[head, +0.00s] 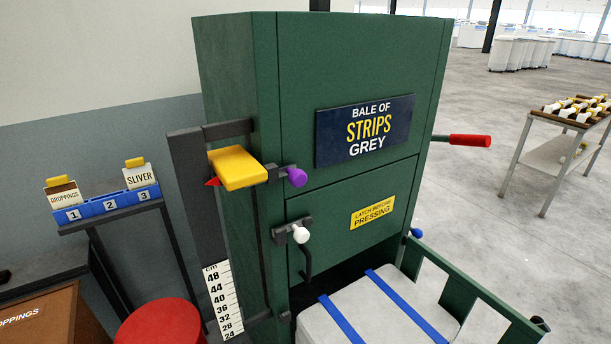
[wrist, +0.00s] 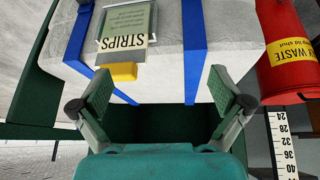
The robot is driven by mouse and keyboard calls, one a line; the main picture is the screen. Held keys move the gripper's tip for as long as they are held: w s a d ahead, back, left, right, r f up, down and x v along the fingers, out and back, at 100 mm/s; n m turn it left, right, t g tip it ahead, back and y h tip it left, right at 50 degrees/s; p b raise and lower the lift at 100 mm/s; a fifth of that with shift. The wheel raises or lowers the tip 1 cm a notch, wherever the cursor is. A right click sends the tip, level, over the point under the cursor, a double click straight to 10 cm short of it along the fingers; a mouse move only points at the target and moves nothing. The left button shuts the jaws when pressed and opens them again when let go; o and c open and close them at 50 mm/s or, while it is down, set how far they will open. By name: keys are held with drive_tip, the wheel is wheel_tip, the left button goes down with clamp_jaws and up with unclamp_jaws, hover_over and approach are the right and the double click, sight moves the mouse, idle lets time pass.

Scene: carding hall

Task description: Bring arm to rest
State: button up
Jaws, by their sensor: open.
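My gripper (wrist: 161,88) is open in the wrist view, its two fingers spread wide with nothing between them. Beyond the fingertips lies the pale bale (wrist: 228,22) with blue straps (wrist: 194,50). A STRIPS card (wrist: 126,40) with a yellow tab (wrist: 124,72) is on the bale, upside down in the wrist view, apart from the fingers. My arm and gripper do not show in the head view. There the bale (head: 345,310) lies at the foot of the green press (head: 330,60).
A blue rack (head: 105,203) holds a DROPPINGS card (head: 65,195) at 1 and a SLIVER card (head: 140,177) at 3; 2 is empty. A red bin (wrist: 285,65) stands beside the press. A green gate (head: 478,300) stands open beside the bale. A trolley (head: 555,150) stands right.

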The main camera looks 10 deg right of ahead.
drive_tip(key=s+a+f+m+t+h, duration=0.2)
drive_tip(key=s+a+f+t, duration=0.15)
drive_tip(key=s+a, duration=0.9)
drive_tip(key=s+a+r+t, duration=0.2)
drive_tip(key=s+r, duration=0.5)
drive_tip(key=r, duration=0.1)
drive_tip(key=s+a+r+t+y, duration=0.1)
drive_tip(key=s+a+r+t, duration=0.1)
drive_tip(key=s+r, duration=0.5)
drive_tip(key=shift+s+a+r+m+t, duration=0.2)
drive_tip(key=shift+s+r+m+t, duration=0.15)
drive_tip(key=shift+r+t, duration=0.35)
drive_tip(key=shift+f, duration=0.15)
